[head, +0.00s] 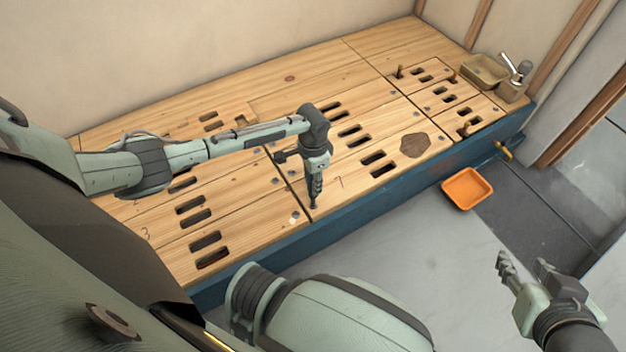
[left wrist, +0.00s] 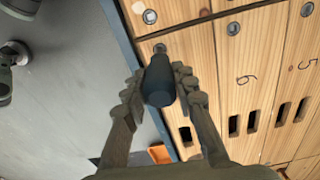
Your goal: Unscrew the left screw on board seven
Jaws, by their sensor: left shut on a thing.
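Board seven (head: 345,168) is the front plank of the wooden deck, with a 7 marked on it. My left gripper (head: 315,172) is above its left end, pointing down. It is shut on a dark cylindrical driver (head: 313,195). In the left wrist view both fingers grip the driver (left wrist: 159,82) on its two sides. The driver's thin end meets or hangs just over the left screw (left wrist: 160,48); I cannot tell whether it is seated. The head view hides this screw behind the tool. My right gripper (head: 527,272) is open and empty, above the floor at the right.
An orange tray (head: 467,188) is on the floor before the blue deck edge (head: 370,195). A tan bin (head: 485,72) and a faucet (head: 516,66) stand at the back right. Brass fittings (head: 464,130) stick up from the right boards. The floor between is clear.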

